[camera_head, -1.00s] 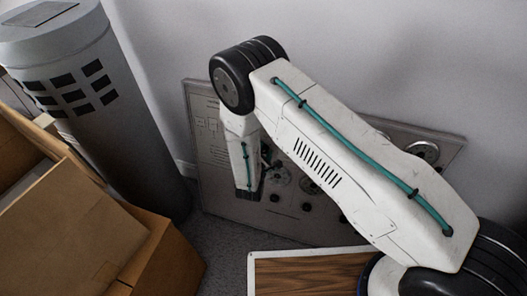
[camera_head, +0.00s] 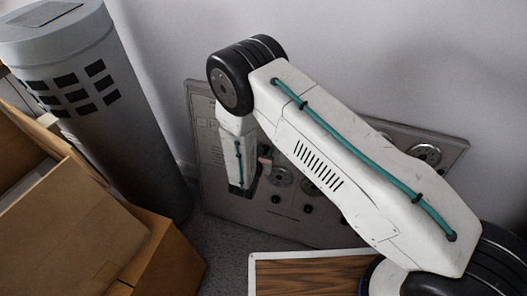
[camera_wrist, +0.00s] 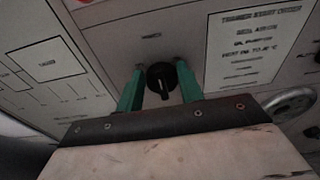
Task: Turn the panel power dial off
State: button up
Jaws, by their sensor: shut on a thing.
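The grey panel (camera_head: 216,172) leans at the wall in the head view, partly hidden behind my arm. In the wrist view a black round dial (camera_wrist: 161,82) with a pale pointer line sits on the panel face. The pointer line runs roughly up and down in the picture. My gripper (camera_wrist: 160,69) has its two green fingers on either side of the dial and is shut on it. A small label is above the dial, too blurred to read. In the head view my arm hides the gripper's hold on the dial.
A printed notice (camera_wrist: 254,47) is right of the dial, with a round metal fitting (camera_wrist: 290,104) below it. Cardboard boxes (camera_head: 80,220) and a grey cylinder (camera_head: 110,110) stand at left. A wood-topped surface (camera_head: 310,275) lies in front of the panel.

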jog(key=shift+w+a+f+n+h, duration=0.1)
jog(key=shift+a+n+h, duration=0.1)
jog(key=shift+n, duration=1.1)
jog(key=shift+a+n+h, duration=0.15)
jog(key=shift+a+n, duration=0.1)
jog(key=shift+n, duration=1.05)
jog(key=shift+w+a+f+n+h, duration=0.1)
jog(key=shift+a+n+h, duration=0.1)
jog(key=shift+n, duration=1.1)
jog(key=o, duration=0.9)
jog(key=shift+o, duration=0.4)
jog(key=shift+d, duration=0.1)
jog(key=v, duration=0.8)
